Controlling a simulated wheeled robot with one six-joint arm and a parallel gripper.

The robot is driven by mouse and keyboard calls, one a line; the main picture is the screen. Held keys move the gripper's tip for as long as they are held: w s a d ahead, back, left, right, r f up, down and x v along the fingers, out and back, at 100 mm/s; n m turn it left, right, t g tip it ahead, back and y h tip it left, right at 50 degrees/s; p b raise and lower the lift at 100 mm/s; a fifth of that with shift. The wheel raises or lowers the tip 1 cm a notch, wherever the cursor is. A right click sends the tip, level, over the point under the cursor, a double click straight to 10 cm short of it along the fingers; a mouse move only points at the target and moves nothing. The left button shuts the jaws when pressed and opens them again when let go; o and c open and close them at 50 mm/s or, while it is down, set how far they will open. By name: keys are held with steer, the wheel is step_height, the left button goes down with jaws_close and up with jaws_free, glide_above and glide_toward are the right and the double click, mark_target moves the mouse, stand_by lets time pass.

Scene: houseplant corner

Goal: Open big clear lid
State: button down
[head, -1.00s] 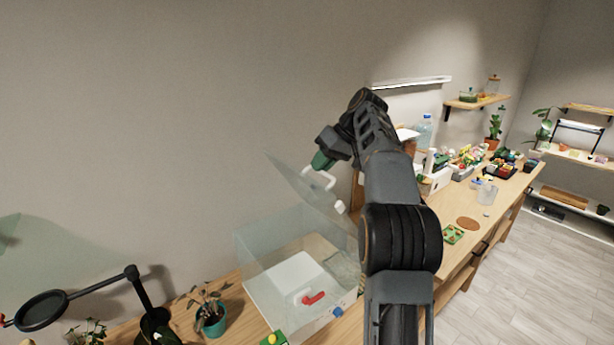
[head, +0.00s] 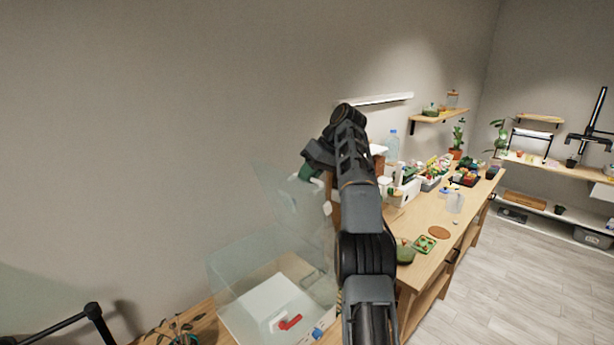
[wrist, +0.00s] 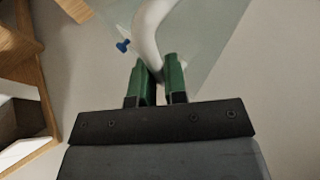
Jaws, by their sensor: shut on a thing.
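The big clear lid (head: 283,205) stands tilted up, raised off the clear box (head: 232,262) on the wooden bench. My gripper (head: 306,174) is at the lid's raised part, partly hidden behind my own arm. In the wrist view, the green fingers of my gripper (wrist: 161,82) are shut on the lid's white curved handle (wrist: 149,38). The clear lid panel (wrist: 205,35) shows behind the handle, with a small blue knob (wrist: 123,46) beside it. My arm hides the right side of the box.
A white block (head: 262,301) and a red-handled item (head: 290,322) show inside the box. A dark ring-arm stand (head: 70,322) is at the lower left. Pots, a bottle (head: 392,146) and trays crowd the bench to the right. Floor on the right is clear.

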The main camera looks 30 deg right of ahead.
steer(key=shift+w+d+f, duration=0.1)
steer(key=shift+d+f, duration=0.1)
steer(key=shift+f, duration=0.35)
steer(key=c, duration=1.2)
jaws_free()
steer(key=shift+w+d, duration=0.15)
steer(key=shift+w, duration=0.05)
steer(key=shift+o, duration=0.2)
steer(key=shift+s+r, duration=0.1)
steer(key=shift+r, duration=0.1)
steer(key=shift+a+r, duration=0.1)
steer(key=shift+a, duration=0.2)
